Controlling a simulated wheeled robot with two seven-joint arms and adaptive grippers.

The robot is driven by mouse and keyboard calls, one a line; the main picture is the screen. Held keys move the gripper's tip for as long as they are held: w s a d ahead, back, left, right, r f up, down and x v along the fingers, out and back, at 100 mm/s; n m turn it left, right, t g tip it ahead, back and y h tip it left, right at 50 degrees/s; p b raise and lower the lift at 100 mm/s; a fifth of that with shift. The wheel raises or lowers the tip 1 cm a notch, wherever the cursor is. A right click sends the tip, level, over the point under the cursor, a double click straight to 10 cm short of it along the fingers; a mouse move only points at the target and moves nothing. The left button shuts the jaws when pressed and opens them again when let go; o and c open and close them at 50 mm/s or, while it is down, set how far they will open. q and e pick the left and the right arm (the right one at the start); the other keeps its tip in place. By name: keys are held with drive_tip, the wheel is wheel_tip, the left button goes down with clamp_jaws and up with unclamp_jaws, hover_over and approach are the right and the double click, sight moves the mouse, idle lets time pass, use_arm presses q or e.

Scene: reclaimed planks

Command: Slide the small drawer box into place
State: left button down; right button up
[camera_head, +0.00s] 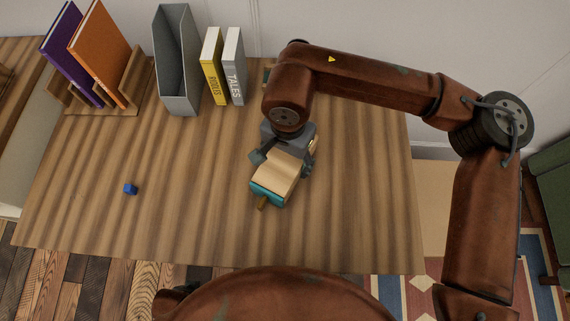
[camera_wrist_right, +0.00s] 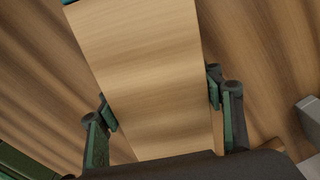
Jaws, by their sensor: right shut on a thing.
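The small drawer box (camera_head: 282,172) is on or just above the wooden table, near its middle. It has a pale wood body, a teal front end and a brown knob, and the front end faces the near edge. My right gripper (camera_head: 284,154) comes from above and behind and is shut across its sides. In the right wrist view the pale wood panel (camera_wrist_right: 150,70) lies between the two fingers, with a sliver of teal at the top edge. I cannot tell whether a separate casing is there. My left gripper is not in view.
The table (camera_head: 200,200) has free room left and in front.

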drive_tip(key=shift+c, duration=1)
drive_tip(key=shift+w+d, duration=0.5)
drive_tip(key=shift+w, duration=1.55)
drive_tip(key=shift+w+d, duration=0.55)
drive_tip(key=shift+w, duration=1.5)
drive_tip(key=shift+w+d, duration=0.5)
drive_tip(key=shift+w, duration=1.55)
drive_tip(key=o, duration=1.7)
wheel_tip(320, 180, up, 7)
drive_tip(key=p, duration=0.3)
